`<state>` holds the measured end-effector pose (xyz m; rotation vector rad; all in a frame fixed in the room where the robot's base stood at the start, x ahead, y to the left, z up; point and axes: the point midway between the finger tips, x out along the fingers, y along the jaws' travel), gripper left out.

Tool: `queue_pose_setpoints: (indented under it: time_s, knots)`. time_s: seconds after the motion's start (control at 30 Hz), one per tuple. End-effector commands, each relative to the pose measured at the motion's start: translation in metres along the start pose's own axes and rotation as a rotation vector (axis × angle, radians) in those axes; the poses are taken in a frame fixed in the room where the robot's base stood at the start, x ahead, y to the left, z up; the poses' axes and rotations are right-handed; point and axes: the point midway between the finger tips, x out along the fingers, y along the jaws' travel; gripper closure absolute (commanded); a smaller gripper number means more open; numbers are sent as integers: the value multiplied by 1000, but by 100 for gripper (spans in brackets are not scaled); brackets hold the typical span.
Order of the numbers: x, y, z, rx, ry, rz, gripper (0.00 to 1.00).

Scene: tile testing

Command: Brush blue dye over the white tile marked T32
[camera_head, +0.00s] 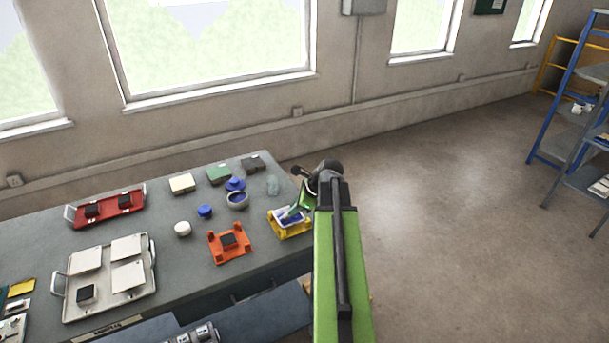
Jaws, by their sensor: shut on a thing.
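My gripper (305,202) is at the right end of the table, above the yellow holder (291,236). It is shut on a slim tool, apparently a brush (294,211), whose lower end points down at the tile. A white tile (276,213) lies in the yellow holder with a blue patch on its face. I cannot read T32 or any marking on it. Whether the brush tip touches the tile is too small to tell. A round bowl of blue dye (238,203) stands left of the holder. My green arm hides the area to the right.
An orange holder (217,254) with a dark block, a blue lid (204,211) and a white round pot (182,229) stand left. A tray of white tiles (148,288) and a red tray (80,217) lie further left. Sponge-like blocks (218,175) line the back.

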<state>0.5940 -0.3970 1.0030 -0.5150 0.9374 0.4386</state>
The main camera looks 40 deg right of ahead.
Motion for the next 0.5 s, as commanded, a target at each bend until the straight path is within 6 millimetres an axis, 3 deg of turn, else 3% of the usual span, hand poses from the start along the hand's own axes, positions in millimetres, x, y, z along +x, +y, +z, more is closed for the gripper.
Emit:
queue_pose_setpoints:
  time_s: [0.07, 0.5]
  knots:
    - [1, 7, 5, 0, -1, 1, 100]
    - [-39, -5, 32, -5, -32, -12, 100]
